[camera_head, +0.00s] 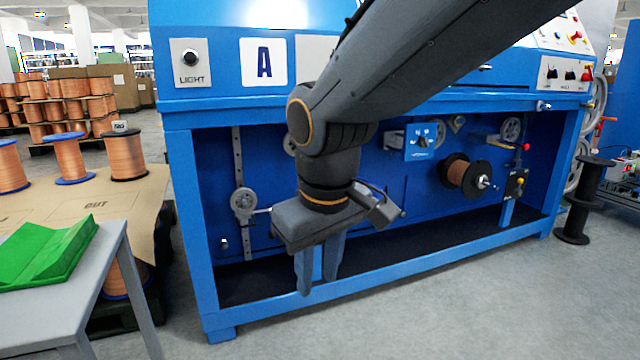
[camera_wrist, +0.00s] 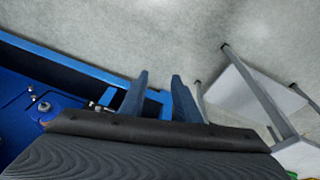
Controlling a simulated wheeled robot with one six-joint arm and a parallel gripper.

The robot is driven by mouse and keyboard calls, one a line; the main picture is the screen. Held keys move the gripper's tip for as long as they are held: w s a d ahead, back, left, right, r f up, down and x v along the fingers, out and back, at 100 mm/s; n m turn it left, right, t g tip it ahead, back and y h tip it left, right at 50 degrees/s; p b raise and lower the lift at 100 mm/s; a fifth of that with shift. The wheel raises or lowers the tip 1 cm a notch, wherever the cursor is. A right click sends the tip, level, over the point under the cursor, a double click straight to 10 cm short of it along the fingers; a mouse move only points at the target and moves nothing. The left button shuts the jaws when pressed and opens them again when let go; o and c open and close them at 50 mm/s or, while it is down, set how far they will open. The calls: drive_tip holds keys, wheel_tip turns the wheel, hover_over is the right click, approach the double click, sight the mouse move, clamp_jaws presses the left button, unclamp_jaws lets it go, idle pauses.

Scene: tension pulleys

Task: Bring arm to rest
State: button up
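My gripper (camera_head: 318,272) hangs pointing down in front of the blue machine (camera_head: 440,100), at the end of my dark grey arm. Its two fingers stand apart with nothing between them, so it is open and empty. In the wrist view the gripper's fingers (camera_wrist: 158,98) also show apart, with the machine's blue lower frame and grey floor behind them. In the head view my arm crosses in front of the machine and hides part of its lower bay.
A grey table (camera_head: 75,300) with a green tray (camera_head: 45,252) stands at left. Copper spools (camera_head: 70,158) stand on a covered pallet behind it. A copper spool (camera_head: 457,174) is mounted in the machine. An empty black spool (camera_head: 578,205) stands at right. The front floor (camera_head: 450,310) is clear.

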drive_tip(key=s+a+f+g+y+p, duration=0.1)
drive_tip(key=s+f+g+p, duration=0.2)
drive_tip(key=s, duration=1.3)
drive_tip(key=d+r+m+h+p, duration=0.1)
drive_tip(key=d+r+m+p, duration=0.2)
drive_tip(key=d+r+p, duration=0.7)
drive_tip(key=d+r+m+p, duration=0.4)
drive_tip(key=d+r+p, duration=0.6)
drive_tip(key=r+p, duration=0.8)
drive_tip(key=p, duration=0.8)
drive_tip(key=shift+w+d+h, duration=0.2)
drive_tip(key=shift+d+h, duration=0.1)
drive_tip(key=shift+h, duration=0.1)
